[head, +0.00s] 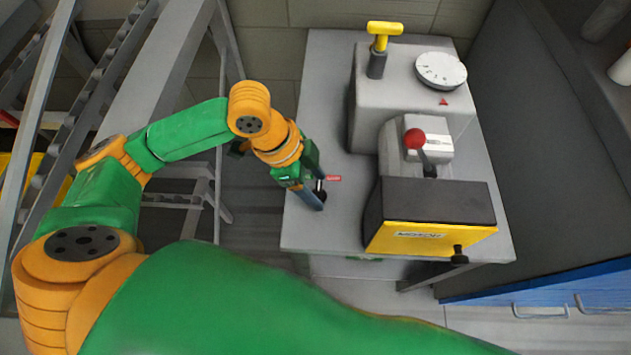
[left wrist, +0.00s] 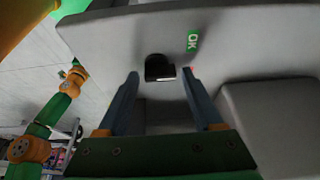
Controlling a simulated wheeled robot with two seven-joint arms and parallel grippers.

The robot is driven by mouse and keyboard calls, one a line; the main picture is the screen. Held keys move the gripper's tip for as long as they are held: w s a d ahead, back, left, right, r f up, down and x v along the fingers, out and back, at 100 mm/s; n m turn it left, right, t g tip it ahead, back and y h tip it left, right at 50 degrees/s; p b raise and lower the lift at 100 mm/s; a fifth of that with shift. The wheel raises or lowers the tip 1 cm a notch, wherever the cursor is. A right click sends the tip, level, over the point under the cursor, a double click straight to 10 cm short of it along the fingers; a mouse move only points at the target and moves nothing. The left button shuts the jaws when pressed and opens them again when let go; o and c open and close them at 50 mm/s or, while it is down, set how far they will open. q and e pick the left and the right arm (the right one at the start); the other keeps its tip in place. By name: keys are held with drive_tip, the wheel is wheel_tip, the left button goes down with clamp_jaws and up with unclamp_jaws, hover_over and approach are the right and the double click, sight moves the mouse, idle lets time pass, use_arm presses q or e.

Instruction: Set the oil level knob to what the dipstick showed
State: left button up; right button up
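The oil level knob looks to be the round white dial (head: 440,70) with marks near its rim, on top of the grey housing. A small red triangle (head: 444,101) lies just in front of it; the setting is too small to read. The dipstick (head: 384,36), with a yellow T-handle, stands upright in a dark tube left of the dial. My left gripper (head: 321,192) is low over the table's left part, away from both. In the left wrist view its fingers (left wrist: 161,74) are apart, with a small black part (left wrist: 159,68) between or just beyond their tips. My right gripper is not in view.
A red label (head: 333,178) lies beside my left gripper; a green OK label (left wrist: 193,40) shows in the left wrist view. A red-ball lever (head: 415,139) and a black-and-yellow box (head: 430,236) stand at the table's front right. The grey table (head: 318,90) is clear at back left.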

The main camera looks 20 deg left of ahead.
use_arm(q)
clamp_jaws()
drive_tip(key=shift+r+p, duration=0.15)
drive_tip(key=shift+p, duration=0.3)
drive_tip(key=n+p, duration=0.2)
drive_tip(key=p, duration=0.1)
drive_tip(key=n+t+y+p, duration=0.1)
drive_tip(key=n+p, duration=0.1)
drive_tip(key=p, duration=0.2)
drive_tip(key=n+t+p, duration=0.1)
drive_tip(key=n+p, duration=0.1)
drive_tip(key=p, duration=0.1)
drive_tip(key=shift+s+r+n+p, duration=0.2)
drive_tip(key=shift+s+n+p, duration=0.1)
drive_tip(key=shift+n+p, duration=0.1)
drive_tip(key=shift+f+n+y+p, duration=0.15)
drive_tip(key=shift+n+y+p, duration=0.25)
drive_tip(key=shift+n+p, duration=0.5)
drive_tip(key=shift+f+n+t+p, duration=0.15)
drive_tip(key=shift+n+t+p, duration=0.15)
drive_tip(key=shift+p, duration=0.25)
drive_tip(key=shift+o, duration=1.8)
unclamp_jaws()
